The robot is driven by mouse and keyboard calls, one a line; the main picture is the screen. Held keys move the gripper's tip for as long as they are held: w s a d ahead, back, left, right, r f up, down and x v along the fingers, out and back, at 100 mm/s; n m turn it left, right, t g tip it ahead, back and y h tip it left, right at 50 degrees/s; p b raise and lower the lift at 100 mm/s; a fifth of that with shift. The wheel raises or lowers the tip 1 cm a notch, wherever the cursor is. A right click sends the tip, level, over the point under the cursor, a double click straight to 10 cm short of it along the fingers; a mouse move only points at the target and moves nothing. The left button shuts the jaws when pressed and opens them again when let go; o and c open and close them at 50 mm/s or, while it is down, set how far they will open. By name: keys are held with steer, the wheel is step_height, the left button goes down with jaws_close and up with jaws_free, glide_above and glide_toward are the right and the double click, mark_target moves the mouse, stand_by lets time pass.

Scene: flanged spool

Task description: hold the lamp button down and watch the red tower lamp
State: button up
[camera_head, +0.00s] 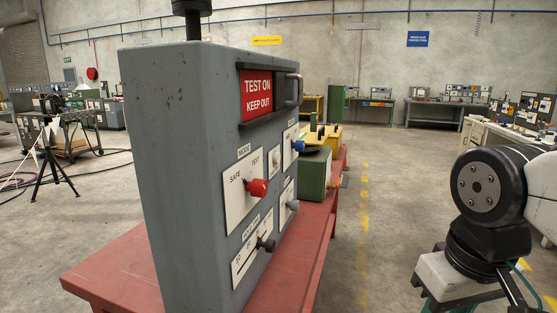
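A grey control cabinet (170,160) stands on a red bench (115,275), its front face turned to the right and seen at a steep slant. The face carries a red knob (257,188) on a SAFE/TEST mode plate, a small round control (276,155), a blue control (298,146), a grey knob (292,205) and a black lever (265,244). I cannot tell which is the lamp button. A black post (191,14) rises from the cabinet top and is cut off by the picture's edge; no red lamp shows. My gripper is out of view; only part of my arm shows at right.
A red "TEST ON KEEP OUT" sign (257,94) and a metal handle (293,89) are on the cabinet face. A green box (314,172) and yellow equipment (328,138) stand further along the bench. The floor between bench and my arm is clear.

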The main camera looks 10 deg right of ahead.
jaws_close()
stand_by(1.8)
